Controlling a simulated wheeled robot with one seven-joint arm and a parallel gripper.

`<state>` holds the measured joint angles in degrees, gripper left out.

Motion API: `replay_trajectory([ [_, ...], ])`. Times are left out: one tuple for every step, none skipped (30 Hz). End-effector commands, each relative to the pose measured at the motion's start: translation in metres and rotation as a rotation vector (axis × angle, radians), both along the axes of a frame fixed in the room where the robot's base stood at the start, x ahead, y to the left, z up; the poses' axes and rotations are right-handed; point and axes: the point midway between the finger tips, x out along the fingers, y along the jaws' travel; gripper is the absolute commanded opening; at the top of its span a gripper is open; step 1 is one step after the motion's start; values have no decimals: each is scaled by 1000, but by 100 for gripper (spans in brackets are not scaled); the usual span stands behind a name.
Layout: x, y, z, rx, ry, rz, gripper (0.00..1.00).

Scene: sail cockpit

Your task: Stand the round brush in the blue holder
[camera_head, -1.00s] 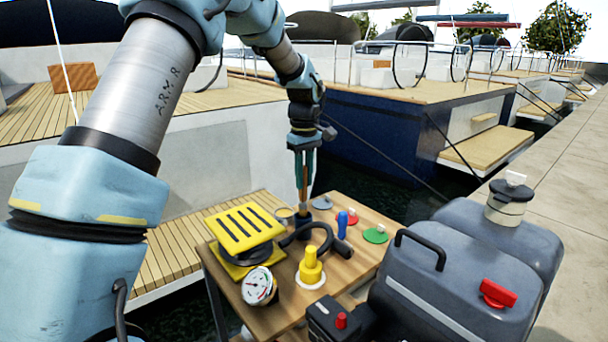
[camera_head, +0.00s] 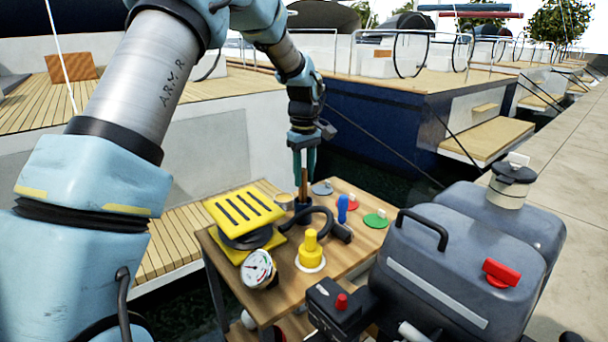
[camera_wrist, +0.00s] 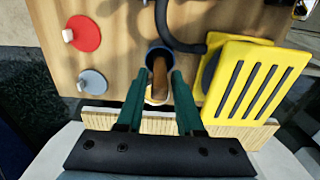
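The round brush (camera_head: 304,186) shows as a brown wooden handle, nearly upright. Its lower end is inside the blue holder (camera_head: 300,220) on the small wooden table. In the wrist view the brush (camera_wrist: 160,76) stands within the round rim of the holder (camera_wrist: 150,49). My gripper (camera_head: 304,176) is above the holder, its two green fingers on either side of the handle. In the wrist view my gripper (camera_wrist: 159,80) is open, with narrow gaps seen between the fingers and the handle. The bottom of the brush is hidden in the holder.
A yellow slotted block (camera_head: 244,212) stands left of the holder, a black curved hose (camera_head: 322,212) right of it. A small cup (camera_head: 284,200) is close behind. A yellow fitting (camera_head: 311,247), gauge (camera_head: 258,268) and blue bottle (camera_head: 342,208) share the table (camera_head: 345,262).

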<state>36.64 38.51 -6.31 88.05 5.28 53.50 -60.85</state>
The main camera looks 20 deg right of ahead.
Motion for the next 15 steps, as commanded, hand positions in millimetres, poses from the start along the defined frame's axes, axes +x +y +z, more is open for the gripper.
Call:
replay_trajectory([
  [0,0,0,0,0,0,43],
  [0,0,0,0,0,0,46],
  [0,0,0,0,0,0,51],
  [0,0,0,0,0,0,54],
  [0,0,0,0,0,0,57],
  [0,0,0,0,0,0,58],
  [0,0,0,0,0,0,58],
  [0,0,0,0,0,0,58],
  [0,0,0,0,0,0,58],
  [0,0,0,0,0,0,58],
  [0,0,0,0,0,0,58],
  [0,0,0,0,0,0,58],
  [0,0,1,0,0,0,58],
  [0,0,2,-1,-1,0,58],
  [0,0,5,-1,-1,0,58],
])
